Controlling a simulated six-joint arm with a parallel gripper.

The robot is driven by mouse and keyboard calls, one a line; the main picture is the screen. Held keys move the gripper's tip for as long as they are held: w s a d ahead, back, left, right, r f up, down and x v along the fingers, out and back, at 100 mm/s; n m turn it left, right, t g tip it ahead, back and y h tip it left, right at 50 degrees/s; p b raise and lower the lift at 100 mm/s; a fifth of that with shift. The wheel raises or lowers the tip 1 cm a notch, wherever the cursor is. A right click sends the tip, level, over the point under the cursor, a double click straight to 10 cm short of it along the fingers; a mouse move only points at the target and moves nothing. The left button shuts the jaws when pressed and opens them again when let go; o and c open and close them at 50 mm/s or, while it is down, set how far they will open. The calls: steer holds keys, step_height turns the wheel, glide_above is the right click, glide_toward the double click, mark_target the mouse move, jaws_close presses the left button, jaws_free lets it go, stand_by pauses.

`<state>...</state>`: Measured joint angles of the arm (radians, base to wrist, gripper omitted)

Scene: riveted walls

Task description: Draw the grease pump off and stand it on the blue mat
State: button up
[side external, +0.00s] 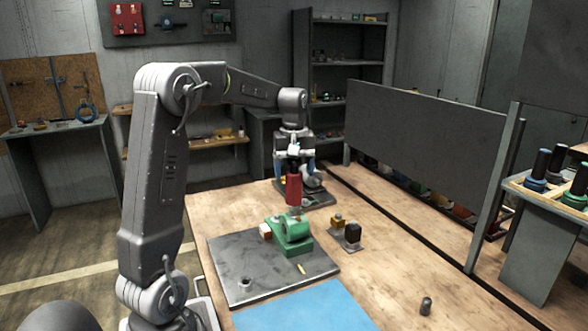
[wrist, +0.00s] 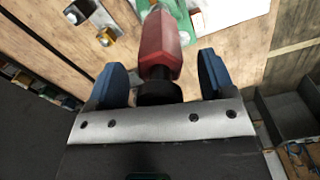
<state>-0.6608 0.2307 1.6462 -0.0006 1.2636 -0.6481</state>
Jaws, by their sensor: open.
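The red grease pump (side external: 294,190) stands roughly upright, its lower end at the green housing (side external: 291,238) on a dark metal plate (side external: 235,250). I cannot tell how it is joined there. My gripper (side external: 294,168) is over the pump's upper end. In the wrist view, my open gripper (wrist: 162,82) has a blue finger on each side of the pump (wrist: 160,45), with gaps showing. The pump's black end (wrist: 158,93) is between the fingers. The blue mat (side external: 305,310) lies flat at the table's front edge, with nothing on it in view.
A dark cylinder (side external: 426,305) stands at the front right. A grey panel (side external: 425,140) runs along the far right side. The table between bracket and cylinder is clear.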

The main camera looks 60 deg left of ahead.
steer(key=shift+c, duration=0.3)
steer(key=c, duration=1.3)
steer(key=shift+r, duration=0.65)
steer(key=shift+c, duration=0.2)
steer(key=o, duration=0.9)
steer(key=shift+c, duration=0.2)
jaws_close()
steer(key=shift+r, duration=0.6)
